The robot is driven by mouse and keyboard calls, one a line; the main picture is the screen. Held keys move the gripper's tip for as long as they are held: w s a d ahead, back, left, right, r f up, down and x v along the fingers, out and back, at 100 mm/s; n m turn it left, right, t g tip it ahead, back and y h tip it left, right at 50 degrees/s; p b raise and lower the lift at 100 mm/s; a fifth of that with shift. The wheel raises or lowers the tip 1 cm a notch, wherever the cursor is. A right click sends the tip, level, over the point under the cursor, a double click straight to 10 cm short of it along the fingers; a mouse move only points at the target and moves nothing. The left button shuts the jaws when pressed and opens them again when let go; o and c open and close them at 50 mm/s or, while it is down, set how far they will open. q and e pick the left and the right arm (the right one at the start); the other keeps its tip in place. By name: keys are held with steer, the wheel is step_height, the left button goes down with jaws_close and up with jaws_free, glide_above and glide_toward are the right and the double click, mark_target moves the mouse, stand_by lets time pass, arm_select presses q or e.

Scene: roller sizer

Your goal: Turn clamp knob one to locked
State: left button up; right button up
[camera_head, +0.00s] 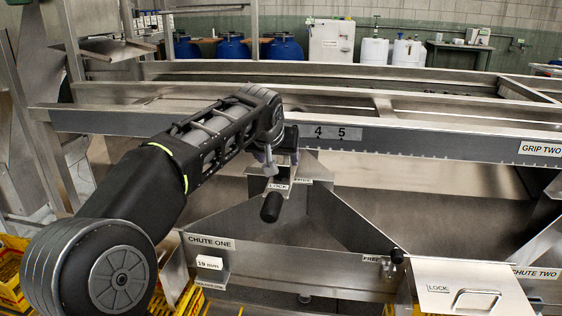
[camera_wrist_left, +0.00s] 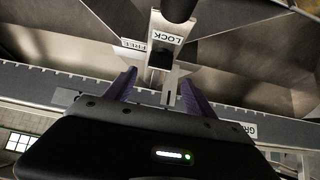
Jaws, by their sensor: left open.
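A black knob (camera_head: 271,207) on a metal bracket stands above chute one, with a LOCK label (camera_head: 278,187) beside it and a partly covered second label behind. I take this as clamp knob one; no number shows on it. In the left wrist view, the black knob (camera_wrist_left: 178,8) is cut by the top edge, with the LOCK plate (camera_wrist_left: 166,38) below it and a FREE label beside that. My left gripper (camera_head: 278,170) is at the bracket, just behind the knob. In the left wrist view, its purple fingers (camera_wrist_left: 160,88) are spread either side of the metal bracket. Contact cannot be told.
A long steel beam (camera_head: 440,143) with a scale plate runs behind the gripper. Sloping chute walls (camera_head: 350,215) lie around the knob. Another black knob (camera_head: 397,256) stands by a FREE label at front right, near a handled lid (camera_head: 470,290). Yellow crates (camera_head: 185,300) are below left.

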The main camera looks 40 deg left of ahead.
mark_target(281, 166)
arm_select(q)
steer(key=shift+s+d+r, duration=0.1)
steer(key=shift+s+r, duration=0.05)
steer(key=shift+b+x, duration=0.4)
steer(key=shift+x, duration=3.6)
steer(key=shift+c, duration=0.2)
steer(key=c, duration=1.3)
